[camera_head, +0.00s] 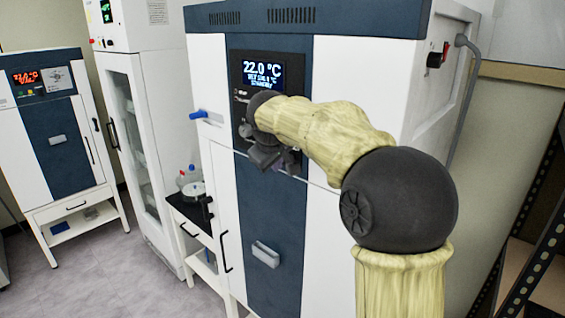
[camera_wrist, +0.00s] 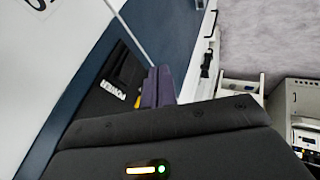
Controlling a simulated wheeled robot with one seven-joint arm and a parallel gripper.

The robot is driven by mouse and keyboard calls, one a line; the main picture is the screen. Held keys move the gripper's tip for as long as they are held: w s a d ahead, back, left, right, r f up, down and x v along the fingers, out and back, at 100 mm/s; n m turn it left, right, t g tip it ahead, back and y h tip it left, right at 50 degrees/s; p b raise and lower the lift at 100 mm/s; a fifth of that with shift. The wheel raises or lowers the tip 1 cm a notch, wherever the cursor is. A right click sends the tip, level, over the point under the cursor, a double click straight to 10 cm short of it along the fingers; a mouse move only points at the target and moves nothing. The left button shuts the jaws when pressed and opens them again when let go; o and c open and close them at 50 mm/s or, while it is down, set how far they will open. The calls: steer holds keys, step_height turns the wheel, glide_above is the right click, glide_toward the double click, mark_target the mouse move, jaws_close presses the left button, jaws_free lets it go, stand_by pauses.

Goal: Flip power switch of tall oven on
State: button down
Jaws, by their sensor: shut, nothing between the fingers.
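The tall oven (camera_head: 334,82) is a large white cabinet with dark blue front panels, in the middle of the head view. Its lit display reads 22.0 °C. My gripper (camera_head: 272,158) is in front of its black control panel (camera_head: 240,110), partly hidden by my arm. In the wrist view my shut, empty fingers (camera_wrist: 158,85) are close to the panel (camera_wrist: 112,80), beside a white POWER label (camera_wrist: 110,91). A small yellow part (camera_wrist: 137,101) shows next to the fingers. The power switch itself is not clearly visible; contact cannot be told.
A blue lever (camera_head: 199,115) sticks out left of the panel. A red switch (camera_head: 445,52) and black knob (camera_head: 434,60) are on the right side wall. A glass-door cabinet (camera_head: 130,120) and smaller oven (camera_head: 50,130) stand left. Shelving (camera_head: 535,240) is at right.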

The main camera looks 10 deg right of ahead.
steer(key=s+a+f+b+v, duration=0.1)
steer(key=b+v, duration=0.1)
steer(key=v, duration=0.8)
steer(key=shift+s+a, duration=0.15)
steer(key=s+d+f+m+g+y, duration=0.1)
steer(key=s+f, duration=0.2)
steer(key=f, duration=0.7)
steer(key=s+d+f+m+g, duration=0.1)
steer(key=s+f+g, duration=0.15)
steer(key=f, duration=0.65)
steer(key=s+d+f+m+y, duration=0.1)
steer(key=s+f+m, duration=0.3)
steer(key=s+f, duration=1.1)
steer(key=shift+s+d+f+g, duration=0.15)
steer(key=shift+s+d+g, duration=0.25)
steer(key=shift+d, duration=0.25)
steer(key=shift+w, duration=0.1)
